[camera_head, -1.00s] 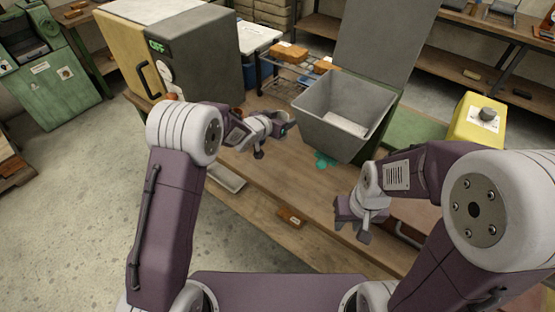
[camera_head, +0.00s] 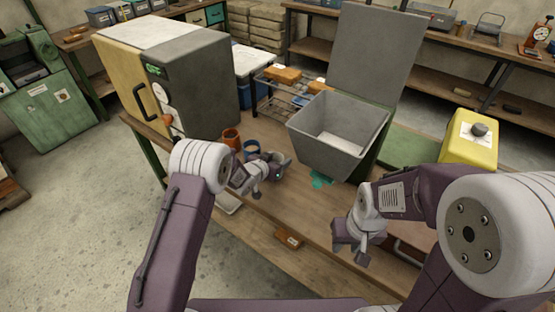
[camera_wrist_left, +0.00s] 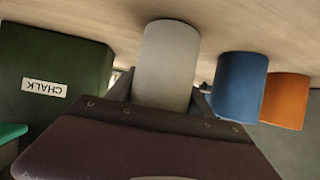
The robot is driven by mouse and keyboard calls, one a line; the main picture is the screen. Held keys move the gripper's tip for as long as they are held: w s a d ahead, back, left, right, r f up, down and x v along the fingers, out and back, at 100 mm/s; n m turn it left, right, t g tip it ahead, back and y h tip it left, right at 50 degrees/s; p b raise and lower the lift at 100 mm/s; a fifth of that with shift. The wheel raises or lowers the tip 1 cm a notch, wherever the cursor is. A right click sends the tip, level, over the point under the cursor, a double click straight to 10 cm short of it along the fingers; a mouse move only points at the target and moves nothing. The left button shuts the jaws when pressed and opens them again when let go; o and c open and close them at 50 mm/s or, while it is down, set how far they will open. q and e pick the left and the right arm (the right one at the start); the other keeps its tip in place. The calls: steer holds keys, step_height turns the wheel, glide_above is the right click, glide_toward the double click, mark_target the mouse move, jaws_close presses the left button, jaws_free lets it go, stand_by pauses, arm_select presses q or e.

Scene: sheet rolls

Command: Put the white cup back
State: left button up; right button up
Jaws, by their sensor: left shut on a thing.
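The white cup (camera_wrist_left: 168,65) shows pale grey in the left wrist view, between the fingers of my left gripper (camera_wrist_left: 165,95), which is shut on it. In the head view my left gripper (camera_head: 270,168) is low over the workbench, in front of the grey bin's left side; the cup is hard to make out there. A blue cup (camera_wrist_left: 240,85) and an orange cup (camera_wrist_left: 285,100) stand beside the white cup in the wrist view. In the head view the orange cup (camera_head: 232,139) and blue cup (camera_head: 252,150) are just behind my left gripper. My right gripper (camera_head: 352,246) is open and empty over the bench.
A grey open bin (camera_head: 320,150) stands right of the cups. A grey oven-like box (camera_head: 195,85) stands at left. A green box labelled CHALK (camera_wrist_left: 45,65) is close by in the wrist view. A yellow box (camera_head: 468,150) is at right. A brown block (camera_head: 289,237) lies near the front edge.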

arm_select(q)
steer(key=shift+f, duration=0.15)
steer(key=o, duration=1.4)
steer(key=shift+r, duration=0.35)
steer(key=shift+s+a, duration=0.2)
steer(key=shift+s, duration=0.15)
steer(key=v, duration=1.1)
steer(key=shift+a+r, duration=0.1)
